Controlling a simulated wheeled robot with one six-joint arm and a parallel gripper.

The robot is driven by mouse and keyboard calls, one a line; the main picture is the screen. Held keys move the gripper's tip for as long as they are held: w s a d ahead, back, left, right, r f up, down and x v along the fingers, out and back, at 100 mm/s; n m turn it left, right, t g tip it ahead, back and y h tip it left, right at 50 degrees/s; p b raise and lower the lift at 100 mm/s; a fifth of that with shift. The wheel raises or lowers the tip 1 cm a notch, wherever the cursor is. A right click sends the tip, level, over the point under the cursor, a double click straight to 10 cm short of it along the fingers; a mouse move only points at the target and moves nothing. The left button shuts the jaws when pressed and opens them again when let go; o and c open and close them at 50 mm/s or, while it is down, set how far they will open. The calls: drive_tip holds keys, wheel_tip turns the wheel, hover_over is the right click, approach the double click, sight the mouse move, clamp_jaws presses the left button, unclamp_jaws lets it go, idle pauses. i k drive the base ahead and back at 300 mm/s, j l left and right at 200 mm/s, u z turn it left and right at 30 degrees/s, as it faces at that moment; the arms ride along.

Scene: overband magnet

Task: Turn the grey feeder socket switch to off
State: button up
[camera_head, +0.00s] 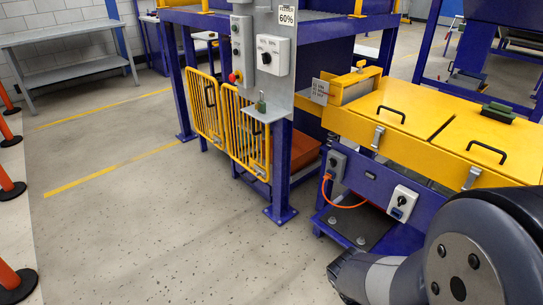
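A grey socket box (337,162) with a dark round switch is fixed to the blue frame under the yellow covers, right of centre. An orange cable (345,205) is plugged in at its lower part. The switch is too small to tell which way it points. My grey arm (385,280) fills the lower right corner, in front of and below the socket box and apart from it. The fingers of my gripper do not show.
A white box with a black knob (403,203) sits right of the socket. A post panel carries another white knob box (272,55) and a "60%" sign (286,17). Yellow gates (245,130) stand behind. Orange posts (8,180) line the left; the floor between is clear.

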sight(333, 162)
drive_tip(key=k+j+u, duration=0.1)
drive_tip(key=k, duration=0.3)
drive_tip(key=i+l, duration=0.2)
drive_tip(key=i, duration=0.25)
drive_tip(key=i+l, duration=0.25)
drive_tip(key=i, duration=0.25)
drive_tip(key=i+l, duration=0.2)
drive_tip(key=i, duration=0.25)
drive_tip(key=i+l, duration=0.25)
drive_tip(key=i, duration=0.25)
